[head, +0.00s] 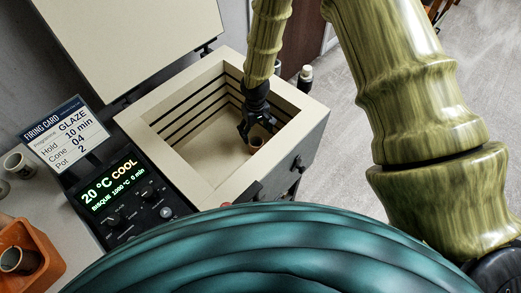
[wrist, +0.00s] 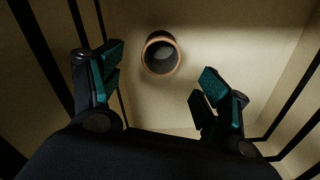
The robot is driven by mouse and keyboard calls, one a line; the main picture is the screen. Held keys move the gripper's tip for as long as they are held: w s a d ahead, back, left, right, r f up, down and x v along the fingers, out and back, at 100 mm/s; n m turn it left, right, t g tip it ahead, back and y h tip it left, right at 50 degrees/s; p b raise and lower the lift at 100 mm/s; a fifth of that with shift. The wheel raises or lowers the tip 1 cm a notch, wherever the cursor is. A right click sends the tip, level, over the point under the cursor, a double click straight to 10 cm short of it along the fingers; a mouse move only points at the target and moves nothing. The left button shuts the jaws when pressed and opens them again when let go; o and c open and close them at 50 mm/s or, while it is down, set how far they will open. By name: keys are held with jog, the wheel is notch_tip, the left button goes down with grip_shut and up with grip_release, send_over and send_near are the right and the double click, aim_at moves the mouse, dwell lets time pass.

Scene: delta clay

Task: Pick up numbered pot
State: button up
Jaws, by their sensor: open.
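A small terracotta-brown pot (head: 257,143) stands on the floor of the open kiln (head: 150,115), towards its near right side. In the wrist view the pot (wrist: 161,53) shows its round rim and dark inside, ahead of and between my fingertips. My gripper (head: 249,132) is inside the kiln, pointing down, just left of and above the pot. In the wrist view my gripper (wrist: 158,88) is open, with teal pads apart and nothing between them. No number on the pot can be made out.
The kiln walls enclose my gripper closely. The lid (head: 130,45) is raised. A control panel (head: 120,197) reads 20 °C COOL. A firing card (head: 68,135) reads Glaze, 10 min, Cone 04, Pot 2. An orange-brown tray (head: 40,243) holds a cup (head: 18,260).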

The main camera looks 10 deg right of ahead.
aim_at(256, 142)
jog(key=shift+s+f+p, duration=0.1)
jog(key=shift+f+p, duration=0.85)
jog(key=shift+f, duration=4.45)
jog(key=c, duration=1.2)
